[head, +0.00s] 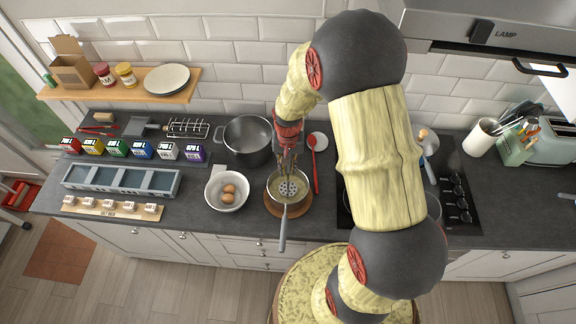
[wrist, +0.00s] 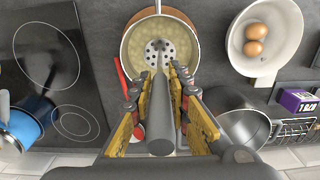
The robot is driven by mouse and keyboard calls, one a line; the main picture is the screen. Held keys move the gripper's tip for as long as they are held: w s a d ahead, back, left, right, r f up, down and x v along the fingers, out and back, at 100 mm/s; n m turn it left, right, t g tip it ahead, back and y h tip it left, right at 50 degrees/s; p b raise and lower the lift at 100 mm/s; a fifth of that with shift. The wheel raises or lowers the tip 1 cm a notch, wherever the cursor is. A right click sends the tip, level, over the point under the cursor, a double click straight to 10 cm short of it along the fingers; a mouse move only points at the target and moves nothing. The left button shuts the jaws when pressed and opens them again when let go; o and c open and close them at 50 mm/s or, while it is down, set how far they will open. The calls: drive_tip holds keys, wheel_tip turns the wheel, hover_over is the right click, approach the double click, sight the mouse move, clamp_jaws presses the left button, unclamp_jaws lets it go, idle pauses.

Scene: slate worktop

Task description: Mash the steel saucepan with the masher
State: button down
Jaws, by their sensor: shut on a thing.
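The steel saucepan (head: 272,195) stands on a round brown trivet (head: 270,209), its handle pointing to the front. It holds pale yellow lumpy food, which also shows in the wrist view (wrist: 185,45). My gripper (head: 288,168) is above the saucepan, shut on the masher's handle. In the wrist view my gripper (wrist: 160,88) has a finger on each side of the grey handle (wrist: 161,125). The masher's round, holed plate (head: 288,188) is over the food, within the pan's rim. I cannot tell whether it touches the food.
A white bowl with eggs (head: 227,205) stands left of the saucepan, and a large grey pot (head: 248,155) behind left. A red spoon (head: 314,170) lies close on the right, before the black hob (head: 345,210). Coloured boxes and a divided tray (head: 120,194) fill the left.

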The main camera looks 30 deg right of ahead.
drive_tip(key=shift+f, duration=0.15)
drive_tip(key=shift+f+b, duration=1.85)
drive_tip(key=shift+f, duration=0.55)
wheel_tip(320, 180, up, 5)
drive_tip(key=p, duration=0.3)
drive_tip(key=shift+r, duration=0.2)
wheel_tip(320, 180, down, 5)
drive_tip(key=b, duration=0.4)
drive_tip(key=shift+r+p, duration=1.85)
drive_tip(key=shift+r, duration=0.5)
drive_tip(key=shift+d+p, duration=0.1)
drive_tip(key=shift+p, duration=0.2)
drive_tip(key=d+p, duration=0.1)
drive_tip(key=p, duration=0.2)
drive_tip(key=shift+r, duration=0.25)
drive_tip(key=shift+d+f+p, duration=0.15)
drive_tip(key=shift+f+p, duration=0.15)
drive_tip(key=shift+p, duration=0.05)
